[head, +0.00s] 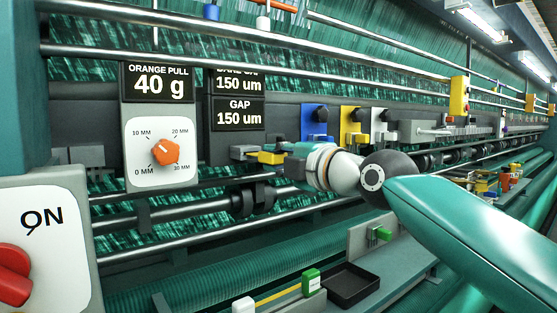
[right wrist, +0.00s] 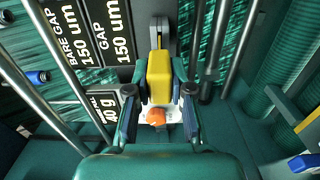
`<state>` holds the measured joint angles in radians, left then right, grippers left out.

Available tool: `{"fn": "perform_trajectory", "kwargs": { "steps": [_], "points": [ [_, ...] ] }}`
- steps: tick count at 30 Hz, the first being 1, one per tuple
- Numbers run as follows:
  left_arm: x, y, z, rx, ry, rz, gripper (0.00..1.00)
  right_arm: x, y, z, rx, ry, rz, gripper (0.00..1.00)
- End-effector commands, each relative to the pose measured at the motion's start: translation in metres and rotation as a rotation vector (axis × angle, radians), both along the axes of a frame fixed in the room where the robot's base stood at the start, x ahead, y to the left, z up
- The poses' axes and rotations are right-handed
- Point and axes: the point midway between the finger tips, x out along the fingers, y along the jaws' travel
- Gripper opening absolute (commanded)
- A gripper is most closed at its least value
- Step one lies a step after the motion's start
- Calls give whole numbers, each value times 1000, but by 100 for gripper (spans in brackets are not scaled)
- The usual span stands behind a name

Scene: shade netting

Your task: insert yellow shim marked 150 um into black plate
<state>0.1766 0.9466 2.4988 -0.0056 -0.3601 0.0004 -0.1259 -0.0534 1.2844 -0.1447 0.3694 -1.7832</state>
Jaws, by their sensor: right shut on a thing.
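My right gripper (head: 283,155) comes in from the right and is shut on a yellow shim (head: 266,158). In the right wrist view the shim (right wrist: 159,76) sits between the two fingers (right wrist: 160,100), and its far end meets a grey upright piece (right wrist: 159,28). In the head view the shim's left end is close to a grey block (head: 241,152) on the dark rail. I cannot tell whether the shim's tip is inside a slot. The 150 um mark is not readable on it, and I cannot single out the black plate. My left gripper is not in view.
Displays read ORANGE PULL 40 g (head: 158,83) and GAP 150 um (head: 239,112). Below is a dial with an orange knob (head: 165,152). Metal bars (head: 280,58) run along the netting. Blue (head: 315,120) and yellow (head: 352,125) blocks stand behind my wrist. A black tray (head: 351,287) lies below.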

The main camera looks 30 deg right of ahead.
Motion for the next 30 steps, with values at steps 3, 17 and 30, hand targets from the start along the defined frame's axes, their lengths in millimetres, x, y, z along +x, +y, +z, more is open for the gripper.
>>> {"fn": "perform_trajectory", "kwargs": {
  "steps": [3, 17, 30],
  "points": [
    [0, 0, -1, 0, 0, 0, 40, 2, 0, 0, 0, 0, 0, 0],
    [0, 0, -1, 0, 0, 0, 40, 5, 0, 0, 0, 0, -1, 0],
    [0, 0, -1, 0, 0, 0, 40, 9, 0, 0, 0, 0, -1, 0]
  ]
}}
